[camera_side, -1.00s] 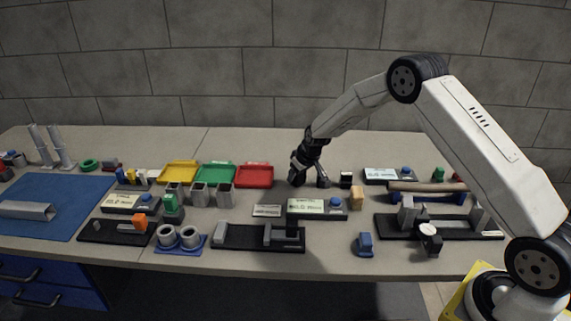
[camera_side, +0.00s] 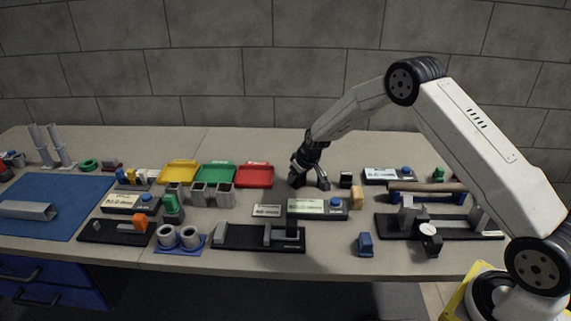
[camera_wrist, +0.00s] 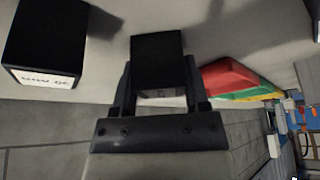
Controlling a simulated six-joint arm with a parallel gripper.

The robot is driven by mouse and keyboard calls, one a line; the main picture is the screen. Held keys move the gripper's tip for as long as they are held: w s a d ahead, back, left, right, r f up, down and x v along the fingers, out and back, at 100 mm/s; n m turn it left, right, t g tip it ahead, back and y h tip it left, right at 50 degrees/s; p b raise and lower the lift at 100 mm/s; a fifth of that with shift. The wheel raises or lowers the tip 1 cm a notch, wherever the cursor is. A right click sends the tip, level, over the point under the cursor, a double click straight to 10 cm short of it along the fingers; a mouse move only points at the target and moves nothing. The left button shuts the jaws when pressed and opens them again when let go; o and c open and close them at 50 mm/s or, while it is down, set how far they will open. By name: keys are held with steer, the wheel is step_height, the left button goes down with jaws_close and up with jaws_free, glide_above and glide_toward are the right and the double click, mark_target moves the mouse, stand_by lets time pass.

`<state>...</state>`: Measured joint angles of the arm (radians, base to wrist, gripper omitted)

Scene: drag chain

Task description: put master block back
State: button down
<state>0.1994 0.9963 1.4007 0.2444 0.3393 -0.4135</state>
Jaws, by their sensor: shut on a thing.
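My gripper (camera_side: 308,184) is low over the bench behind the displays, right of the red tray. In the wrist view my gripper (camera_wrist: 160,88) has its two fingers on either side of a dark block (camera_wrist: 158,58), which I take to be the master block. It is shut on this block. In the side view the held block is hard to make out between the dark fingers. Whether its underside touches the bench is unclear.
A black block with a white label (camera_wrist: 48,45) stands beside the gripper; it also shows in the side view (camera_side: 346,180). Red (camera_side: 254,175), green (camera_side: 215,174) and yellow (camera_side: 178,172) trays lie left. A display box (camera_side: 318,208) stands in front. Bench behind is clear.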

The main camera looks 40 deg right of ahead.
steer(key=shift+c, duration=0.2)
jaws_free()
steer(key=shift+o, duration=0.2)
steer(key=shift+f, duration=0.1)
steer(key=v, duration=0.8)
stand_by(0.6)
steer(key=s+a+r, duration=0.1)
steer(key=s+a, duration=0.2)
steer(key=s, duration=0.6)
steer(key=s+a+r+g, duration=0.1)
steer(key=s+a, duration=0.3)
steer(key=s, duration=0.6)
steer(key=s+a+r+g, duration=0.1)
steer(key=s+a+r, duration=0.1)
steer(key=s, duration=0.7)
steer(key=shift+s+a+r, duration=0.15)
steer(key=shift+a+r, duration=0.25)
steer(key=shift+a, duration=0.4)
